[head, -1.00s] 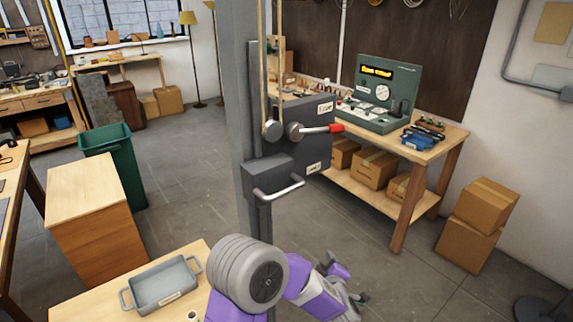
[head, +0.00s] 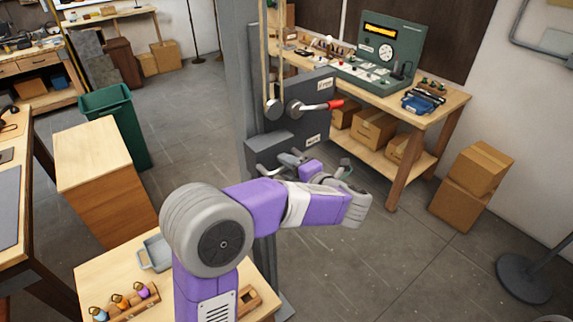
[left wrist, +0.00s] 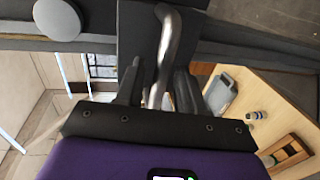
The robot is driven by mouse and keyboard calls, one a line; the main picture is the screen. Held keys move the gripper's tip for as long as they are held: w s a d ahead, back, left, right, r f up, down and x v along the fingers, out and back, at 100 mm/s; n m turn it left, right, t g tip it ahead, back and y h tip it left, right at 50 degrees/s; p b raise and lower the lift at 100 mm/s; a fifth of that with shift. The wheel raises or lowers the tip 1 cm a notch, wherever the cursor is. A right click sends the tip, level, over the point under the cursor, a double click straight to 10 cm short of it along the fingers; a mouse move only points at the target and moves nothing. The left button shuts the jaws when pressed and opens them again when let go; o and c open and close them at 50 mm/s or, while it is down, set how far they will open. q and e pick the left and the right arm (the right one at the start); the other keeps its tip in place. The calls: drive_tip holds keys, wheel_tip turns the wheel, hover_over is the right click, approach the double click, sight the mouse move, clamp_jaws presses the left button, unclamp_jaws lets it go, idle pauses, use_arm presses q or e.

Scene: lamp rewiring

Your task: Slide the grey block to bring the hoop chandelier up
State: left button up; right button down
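The grey block (head: 258,156) sits on the upright grey post, below the dark box that carries the red-tipped lever. Its bar handle sticks out at the front and is partly hidden by my gripper in the head view. My left gripper (head: 292,162) is at this handle. In the left wrist view the metal handle (left wrist: 163,55) runs between the two dark fingers of my left gripper (left wrist: 158,88). The fingers are apart, with a gap visible on the handle's left side, so they stand around it. The hoop chandelier and my right gripper are not in view.
The red lever (head: 330,104) is just above the handle, with ropes running up beside it. A wooden table (head: 90,265) with a grey tray (head: 153,254) stands at lower left. A workbench (head: 440,112) is behind at right.

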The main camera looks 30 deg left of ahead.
use_arm(q)
drive_tip(key=shift+w+a, duration=0.15)
drive_tip(key=shift+a, duration=0.15)
clamp_jaws()
drive_tip(key=shift+f, duration=0.1)
